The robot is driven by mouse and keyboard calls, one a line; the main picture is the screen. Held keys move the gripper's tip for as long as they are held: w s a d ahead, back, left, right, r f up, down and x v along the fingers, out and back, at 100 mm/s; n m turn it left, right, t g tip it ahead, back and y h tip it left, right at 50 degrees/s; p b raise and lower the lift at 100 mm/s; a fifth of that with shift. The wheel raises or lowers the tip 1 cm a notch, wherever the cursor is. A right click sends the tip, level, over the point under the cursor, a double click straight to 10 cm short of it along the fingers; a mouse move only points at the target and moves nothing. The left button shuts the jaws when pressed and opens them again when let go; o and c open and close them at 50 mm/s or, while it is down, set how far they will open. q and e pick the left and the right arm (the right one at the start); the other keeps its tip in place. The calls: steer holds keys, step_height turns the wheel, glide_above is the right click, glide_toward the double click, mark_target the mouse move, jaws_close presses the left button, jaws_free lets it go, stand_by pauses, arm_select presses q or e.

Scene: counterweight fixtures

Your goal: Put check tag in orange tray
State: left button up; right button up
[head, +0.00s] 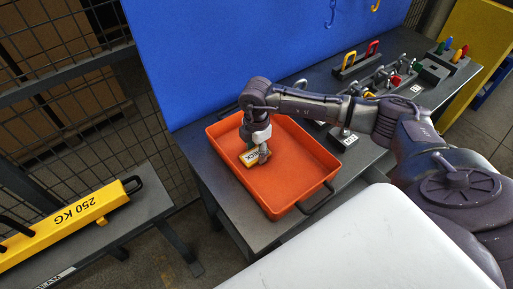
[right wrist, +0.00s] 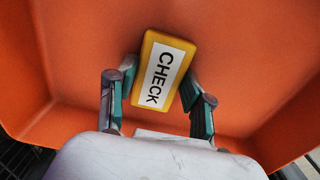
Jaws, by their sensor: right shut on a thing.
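The check tag (head: 249,158) is a small yellow block with a white label reading CHECK. It also shows in the right wrist view (right wrist: 163,72), between the fingers. My right gripper (head: 262,152) points down inside the orange tray (head: 295,172) and is shut on the tag. The tag is within the tray walls, over the tray floor. I cannot tell whether it touches the floor. The right wrist view shows both fingers (right wrist: 158,118) beside the tag, with the orange tray floor behind. My left gripper is not in view.
The tray stands on a dark bench (head: 222,187) before a blue panel (head: 215,50). Several coloured-handled tools and fixtures (head: 390,75) lie to the right. A yellow 250 KG bar (head: 70,222) rests on a lower bench at left. A white surface (head: 370,245) fills the front.

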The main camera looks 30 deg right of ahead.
mark_target(257, 153)
steer(key=shift+f, duration=0.2)
steer(key=o, duration=1.2)
steer(key=shift+r, duration=0.1)
steer(key=shift+c, duration=0.2)
steer(key=shift+r, duration=0.2)
step_height(257, 153, up, 12)
steer(key=b, duration=0.2)
steer(key=shift+f, duration=0.1)
